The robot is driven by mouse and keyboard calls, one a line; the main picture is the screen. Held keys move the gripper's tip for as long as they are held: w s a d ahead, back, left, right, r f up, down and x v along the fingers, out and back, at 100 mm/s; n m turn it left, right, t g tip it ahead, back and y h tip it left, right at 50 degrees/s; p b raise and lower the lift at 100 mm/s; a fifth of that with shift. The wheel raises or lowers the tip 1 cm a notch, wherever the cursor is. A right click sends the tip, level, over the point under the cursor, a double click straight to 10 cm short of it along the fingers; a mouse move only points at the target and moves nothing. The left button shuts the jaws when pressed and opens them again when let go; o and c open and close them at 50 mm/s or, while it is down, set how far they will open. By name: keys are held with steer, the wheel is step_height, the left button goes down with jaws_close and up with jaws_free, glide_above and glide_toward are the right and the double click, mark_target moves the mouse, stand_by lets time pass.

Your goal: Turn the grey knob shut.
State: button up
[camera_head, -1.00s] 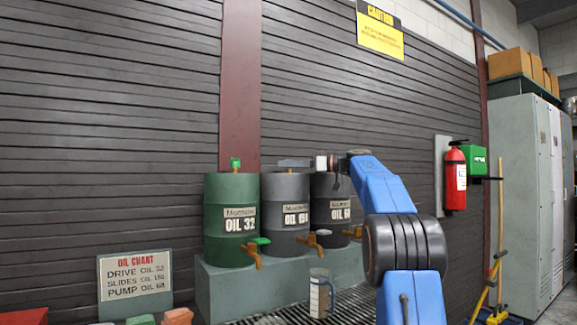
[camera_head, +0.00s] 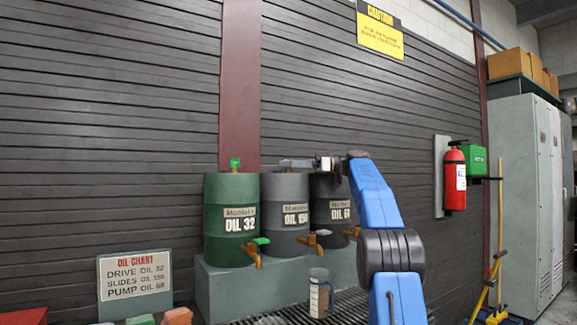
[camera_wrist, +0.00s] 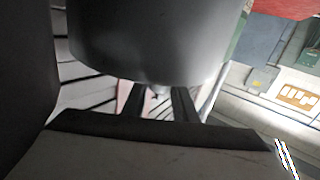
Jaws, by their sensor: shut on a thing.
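The grey drum (camera_head: 284,212) labelled OIL 150 stands between the green drum (camera_head: 231,215) and the dark OIL 68 drum (camera_head: 330,205). My gripper (camera_head: 284,163) reaches across from the right, level with the grey drum's top. In the wrist view the picture is roughly upside down, and the grey drum fills the upper middle. My gripper's two dark fingers (camera_wrist: 158,100) are shut on the small grey knob (camera_wrist: 158,90) at the drum's top, mostly hidden between them.
A green knob (camera_head: 235,163) stands on the green drum, left of my gripper. Orange taps (camera_head: 311,241) stick out from the drum fronts. The slatted wall (camera_head: 350,110) is behind; a fire extinguisher (camera_head: 454,180) hangs at right.

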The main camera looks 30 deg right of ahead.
steer(key=o, duration=1)
steer(key=shift+o, duration=0.2)
steer(key=shift+d, duration=0.15)
steer(key=v, duration=1.7)
steer(key=shift+s, duration=0.15)
